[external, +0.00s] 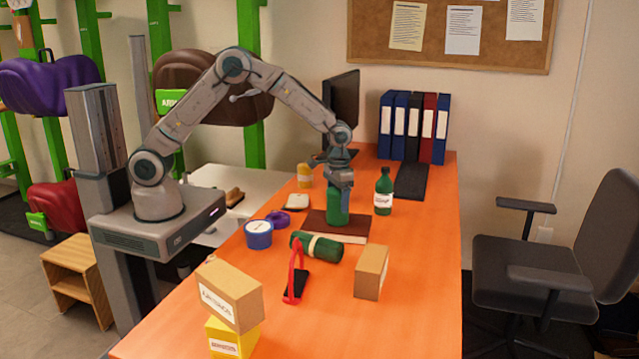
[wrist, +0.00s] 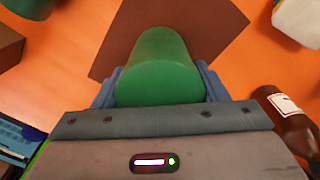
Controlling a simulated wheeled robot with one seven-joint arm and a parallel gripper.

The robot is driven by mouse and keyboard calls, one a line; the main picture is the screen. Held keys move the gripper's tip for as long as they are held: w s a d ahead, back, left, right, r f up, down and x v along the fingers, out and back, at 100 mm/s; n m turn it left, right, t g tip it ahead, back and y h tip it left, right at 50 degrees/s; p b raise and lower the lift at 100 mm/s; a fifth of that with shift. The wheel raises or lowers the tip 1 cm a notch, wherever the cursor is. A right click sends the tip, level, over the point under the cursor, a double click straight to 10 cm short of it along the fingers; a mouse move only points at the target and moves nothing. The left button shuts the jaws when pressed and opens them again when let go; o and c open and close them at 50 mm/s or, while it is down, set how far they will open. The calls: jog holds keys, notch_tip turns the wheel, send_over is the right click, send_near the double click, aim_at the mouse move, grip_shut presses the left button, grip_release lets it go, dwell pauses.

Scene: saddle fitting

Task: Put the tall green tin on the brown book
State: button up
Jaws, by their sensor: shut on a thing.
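The tall green tin (external: 337,206) is upright in my gripper (external: 340,186), at the brown book (external: 352,232) on the orange desk. In the wrist view the green tin (wrist: 160,62) sits between the two blue-grey fingers of my gripper (wrist: 159,88), which are shut on it. The brown book (wrist: 118,30) shows under and beyond the tin there. The tin's lower end appears over the book's cover; I cannot tell whether it touches it.
A green bottle (external: 383,190) stands right of the book. A dark green cylinder (external: 317,247) lies in front, near a blue tin (external: 258,234), a purple ring (external: 278,218), a red-handled item (external: 295,275) and a cardboard box (external: 371,272). The desk's right side (external: 425,270) is clear.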

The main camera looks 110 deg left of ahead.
jog(key=o, duration=0.8)
jog(key=shift+f, duration=0.15)
jog(key=o, duration=0.4)
